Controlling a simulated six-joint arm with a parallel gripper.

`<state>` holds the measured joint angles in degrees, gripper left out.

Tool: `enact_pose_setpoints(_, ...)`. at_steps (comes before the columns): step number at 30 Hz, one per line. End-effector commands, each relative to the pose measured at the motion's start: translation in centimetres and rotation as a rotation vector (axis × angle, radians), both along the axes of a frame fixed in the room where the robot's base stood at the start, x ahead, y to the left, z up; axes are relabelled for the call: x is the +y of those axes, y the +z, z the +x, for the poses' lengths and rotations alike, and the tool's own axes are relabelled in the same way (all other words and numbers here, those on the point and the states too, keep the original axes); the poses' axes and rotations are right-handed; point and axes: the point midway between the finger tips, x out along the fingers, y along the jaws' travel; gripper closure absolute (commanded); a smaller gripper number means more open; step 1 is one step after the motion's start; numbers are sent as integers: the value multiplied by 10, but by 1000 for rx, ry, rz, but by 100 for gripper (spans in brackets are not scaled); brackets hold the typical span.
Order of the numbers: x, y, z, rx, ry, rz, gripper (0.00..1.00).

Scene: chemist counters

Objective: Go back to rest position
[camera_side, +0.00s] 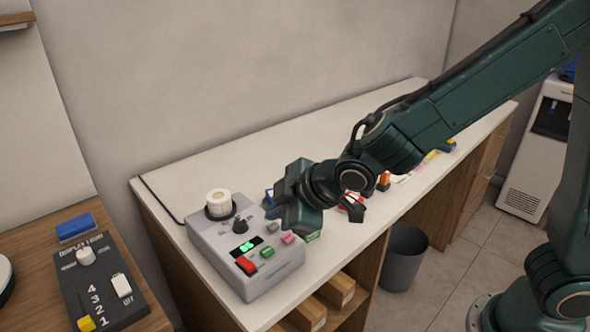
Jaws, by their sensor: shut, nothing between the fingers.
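My gripper (308,230) is in the side view, above the counter and just right of the grey control box. It is shut and holds nothing that I can see. My arm reaches in from the upper right, and the gripper points down. The grey control box (277,279) has a white roll on top, a black knob, a green lit display, and red, green and pink buttons. My gripper is close to the box's right side; I cannot tell whether they touch.
Several small coloured items, one an orange piece (383,181), stand on the white counter (200,180), partly hidden behind my arm. A dark panel (105,290) with switches lies at the lower left. A grey bin (404,258) stands on the floor. The counter's back is clear.

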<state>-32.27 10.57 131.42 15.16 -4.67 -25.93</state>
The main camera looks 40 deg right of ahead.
Motion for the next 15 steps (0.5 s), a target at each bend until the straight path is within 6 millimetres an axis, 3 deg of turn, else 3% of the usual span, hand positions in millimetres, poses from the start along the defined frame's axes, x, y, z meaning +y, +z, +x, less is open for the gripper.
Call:
enact_pose_setpoints(8,-50,35,-23,68,-162,94,100)
enact_pose_setpoints(15,-97,63,-62,142,-327,189,100)
